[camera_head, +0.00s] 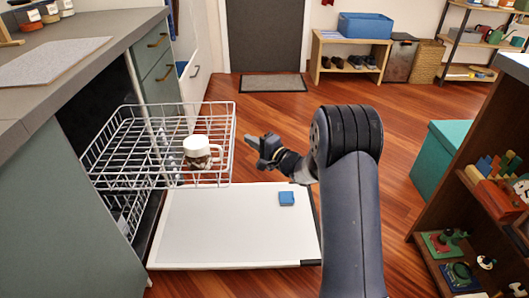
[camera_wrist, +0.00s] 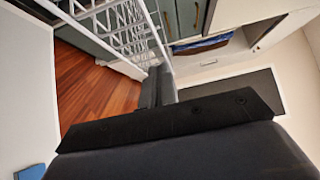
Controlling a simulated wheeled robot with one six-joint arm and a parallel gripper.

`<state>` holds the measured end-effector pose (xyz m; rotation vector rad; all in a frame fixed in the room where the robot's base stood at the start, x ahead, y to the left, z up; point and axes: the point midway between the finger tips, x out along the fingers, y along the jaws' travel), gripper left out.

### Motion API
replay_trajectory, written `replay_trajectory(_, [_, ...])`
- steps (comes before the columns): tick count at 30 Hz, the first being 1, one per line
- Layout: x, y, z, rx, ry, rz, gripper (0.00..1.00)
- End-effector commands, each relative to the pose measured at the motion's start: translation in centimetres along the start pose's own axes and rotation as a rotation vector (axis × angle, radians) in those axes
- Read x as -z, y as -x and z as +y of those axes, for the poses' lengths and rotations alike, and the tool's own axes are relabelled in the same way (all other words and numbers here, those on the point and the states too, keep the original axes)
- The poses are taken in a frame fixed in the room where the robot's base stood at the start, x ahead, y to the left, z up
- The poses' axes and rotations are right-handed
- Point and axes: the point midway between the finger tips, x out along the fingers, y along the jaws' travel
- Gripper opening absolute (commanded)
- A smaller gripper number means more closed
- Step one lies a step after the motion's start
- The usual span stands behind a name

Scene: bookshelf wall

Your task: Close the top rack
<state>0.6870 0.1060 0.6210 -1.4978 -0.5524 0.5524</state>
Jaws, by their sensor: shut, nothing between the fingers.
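The top rack (camera_head: 128,180) is a white wire basket pulled well out of the dishwasher, over the lowered white door (camera_head: 225,240). A white mug-like item with a brown patterned part (camera_head: 198,150) sits in it near its right side. My gripper (camera_head: 254,143) is shut and empty, just right of the rack's outer right end, and looks apart from it. In the wrist view the rack's white wires (camera_wrist: 115,28) show at the top, beyond the dark gripper fingers (camera_wrist: 157,85). The back of the rack inside the dishwasher is hidden by the counter.
A grey counter (camera_head: 90,45) stands left above the dishwasher. A wooden shelf (camera_head: 480,190) with toys and a teal box (camera_head: 440,155) stand at right. Wooden floor behind the rack is clear.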

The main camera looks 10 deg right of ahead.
Motion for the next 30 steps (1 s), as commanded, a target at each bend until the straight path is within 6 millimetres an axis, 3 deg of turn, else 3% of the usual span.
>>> replay_trajectory(6, [-2.1,-1.8,0.2,0.0,0.001,-0.002,0.0])
replay_trajectory(23, [-2.6,-2.3,0.0,-0.001,0.001,-0.001,0.0])
replay_trajectory(30, [-4.6,-4.2,-0.1,-0.001,0.0,-0.005,0.0])
